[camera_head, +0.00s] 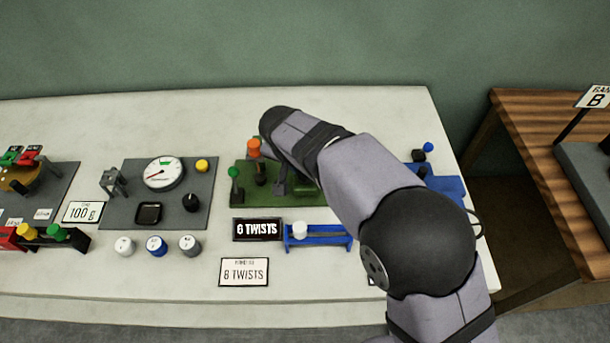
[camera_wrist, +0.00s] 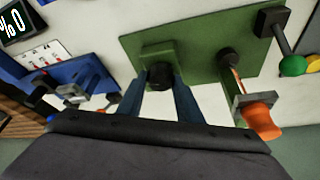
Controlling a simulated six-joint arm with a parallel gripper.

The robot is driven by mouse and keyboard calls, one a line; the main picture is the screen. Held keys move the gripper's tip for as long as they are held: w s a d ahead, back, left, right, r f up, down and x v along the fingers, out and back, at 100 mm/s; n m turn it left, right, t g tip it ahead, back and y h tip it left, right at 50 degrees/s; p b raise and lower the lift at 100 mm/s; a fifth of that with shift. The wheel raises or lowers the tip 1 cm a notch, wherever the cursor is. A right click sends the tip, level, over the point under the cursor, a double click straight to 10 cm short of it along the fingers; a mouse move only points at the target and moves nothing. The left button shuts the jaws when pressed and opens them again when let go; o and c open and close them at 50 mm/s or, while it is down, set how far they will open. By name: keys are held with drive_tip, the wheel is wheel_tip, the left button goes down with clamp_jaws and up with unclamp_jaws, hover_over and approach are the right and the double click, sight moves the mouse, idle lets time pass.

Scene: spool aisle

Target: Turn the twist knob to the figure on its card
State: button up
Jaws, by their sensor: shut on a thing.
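The twist knob (camera_wrist: 160,76) is a dark round knob on a green block of the green board (camera_wrist: 205,50). In the wrist view my gripper (camera_wrist: 159,84) has one blue-grey finger on each side of it and is shut on it. In the head view my arm hides the knob and the fingers; part of the green board (camera_head: 243,199) shows. The white card (camera_head: 244,272) in front appears to read 8 TWISTS. The dark display (camera_head: 257,229) above it appears to read 6 TWISTS; both figures are small.
An orange-topped lever (camera_head: 254,148) and a green ball knob (camera_head: 233,172) stand close to the knob on the same board. A blue stand (camera_head: 318,238) with a white piece lies in front. A dial board (camera_head: 163,172) is at left.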

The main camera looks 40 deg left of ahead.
drive_tip(key=m+h, duration=0.1)
drive_tip(key=m, duration=0.2)
drive_tip(key=shift+a+m, duration=0.15)
drive_tip(key=shift+m, duration=0.25)
drive_tip(key=m+h+p, duration=0.1)
drive_tip(key=m+h, duration=0.1)
drive_tip(key=m, duration=0.2)
drive_tip(key=shift+p, duration=0.35)
drive_tip(key=shift+m, duration=0.3)
drive_tip(key=o, duration=1)
drive_tip(key=shift+o, duration=0.2)
drive_tip(key=v, duration=0.7)
drive_tip(key=shift+r+b, duration=0.15)
drive_tip(key=shift+b, duration=0.2)
